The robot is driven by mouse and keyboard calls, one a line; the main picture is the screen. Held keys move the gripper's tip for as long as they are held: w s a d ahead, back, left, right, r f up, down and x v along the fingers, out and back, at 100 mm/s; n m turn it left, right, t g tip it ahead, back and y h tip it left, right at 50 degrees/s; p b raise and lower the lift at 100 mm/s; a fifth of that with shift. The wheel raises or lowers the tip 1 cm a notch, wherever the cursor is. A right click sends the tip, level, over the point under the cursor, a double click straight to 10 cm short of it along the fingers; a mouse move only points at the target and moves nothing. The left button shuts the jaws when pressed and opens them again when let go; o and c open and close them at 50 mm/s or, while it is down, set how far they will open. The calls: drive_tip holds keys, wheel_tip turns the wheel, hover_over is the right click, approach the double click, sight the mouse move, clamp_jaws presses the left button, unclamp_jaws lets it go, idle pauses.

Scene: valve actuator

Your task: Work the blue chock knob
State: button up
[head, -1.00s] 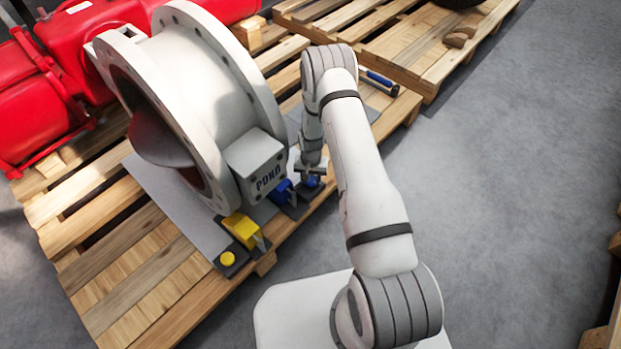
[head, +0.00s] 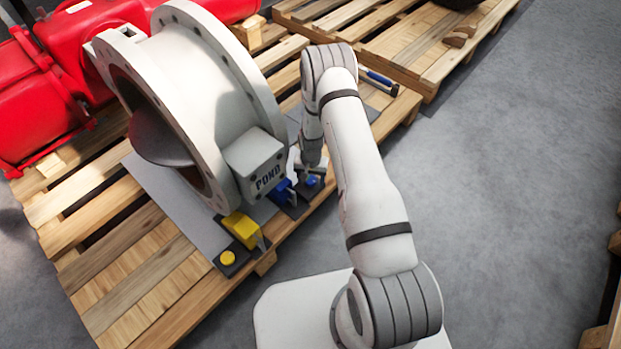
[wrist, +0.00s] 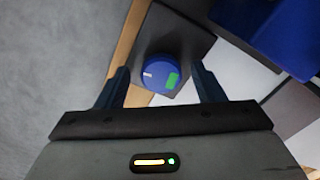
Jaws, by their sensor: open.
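The blue chock knob (wrist: 162,74) is a round blue cap on a dark grey base plate (wrist: 178,28). It bears a short white mark on its left and a green patch on its right. My gripper (wrist: 160,67) is open, with one finger on each side of the knob and a gap showing on both sides. In the head view my gripper (head: 309,170) points down over the knob (head: 312,181), partly covering it. The blue chock (head: 283,192) sits just left of the knob; its blue body also shows at the wrist view's upper right (wrist: 265,30).
The white flanged valve body (head: 205,95) with a box marked POND (head: 258,165) stands close left. A yellow chock (head: 240,228) and yellow knob (head: 228,258) sit nearer me. Red actuator parts (head: 35,100) lie behind. Grey floor (head: 500,190) on the right is clear.

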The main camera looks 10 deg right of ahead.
sight(311, 180)
drive_tip(key=shift+r+p, duration=1.4)
drive_tip(key=shift+r, duration=2.5)
